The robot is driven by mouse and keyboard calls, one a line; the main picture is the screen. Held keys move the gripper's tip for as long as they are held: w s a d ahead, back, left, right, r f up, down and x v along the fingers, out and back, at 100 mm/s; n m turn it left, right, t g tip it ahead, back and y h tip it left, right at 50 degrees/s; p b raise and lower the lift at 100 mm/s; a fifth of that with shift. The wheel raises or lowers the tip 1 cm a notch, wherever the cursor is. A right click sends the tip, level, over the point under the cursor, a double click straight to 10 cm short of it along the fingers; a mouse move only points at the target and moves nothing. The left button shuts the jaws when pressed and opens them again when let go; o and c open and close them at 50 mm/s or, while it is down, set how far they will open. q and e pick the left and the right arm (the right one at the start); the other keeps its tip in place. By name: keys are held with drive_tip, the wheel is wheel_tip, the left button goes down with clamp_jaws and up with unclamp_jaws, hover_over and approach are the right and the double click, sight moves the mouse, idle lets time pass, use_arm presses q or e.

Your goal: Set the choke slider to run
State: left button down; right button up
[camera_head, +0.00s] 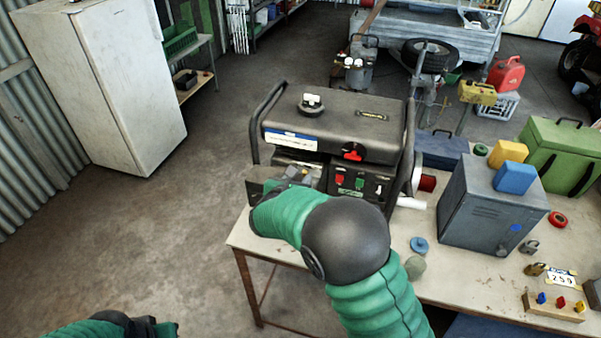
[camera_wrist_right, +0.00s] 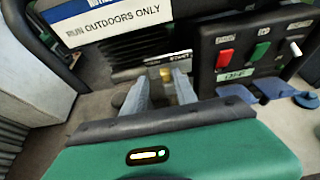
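The black generator (camera_head: 335,128) stands at the left end of the workbench. In the right wrist view a small yellow choke slider knob (camera_wrist_right: 166,73) sits under a label strip (camera_wrist_right: 160,60) on its front, apparently marked with run and start. My right gripper (camera_wrist_right: 161,80) points at the slider, its two grey fingers apart, one on each side of the knob. I cannot tell if either finger touches it. In the head view my right gripper (camera_head: 293,174) is at the generator's front, and my arm hides the slider. My left gripper (camera_head: 150,328) is partly cut off at the bottom left.
Right of the fingers is a control panel (camera_wrist_right: 250,52) with red, green and white switches. A grey metal box (camera_head: 490,210), a blue disc (camera_head: 419,245) and padlocks stand on the workbench (camera_head: 465,278). The floor left of the bench is clear.

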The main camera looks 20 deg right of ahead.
drive_tip(key=shift+s+d+r, duration=0.2)
drive_tip(key=shift+s+d, duration=0.15)
drive_tip(key=shift+d, duration=0.05)
drive_tip(key=shift+c, duration=1.1)
drive_tip(key=shift+d+f, duration=0.1)
drive_tip(key=shift+d, duration=0.1)
drive_tip(key=c, duration=0.5)
drive_tip(key=shift+w+a, duration=0.2)
drive_tip(key=shift+a, duration=0.05)
clamp_jaws()
drive_tip(key=shift+f, duration=0.1)
drive_tip(key=shift+a+f, duration=0.1)
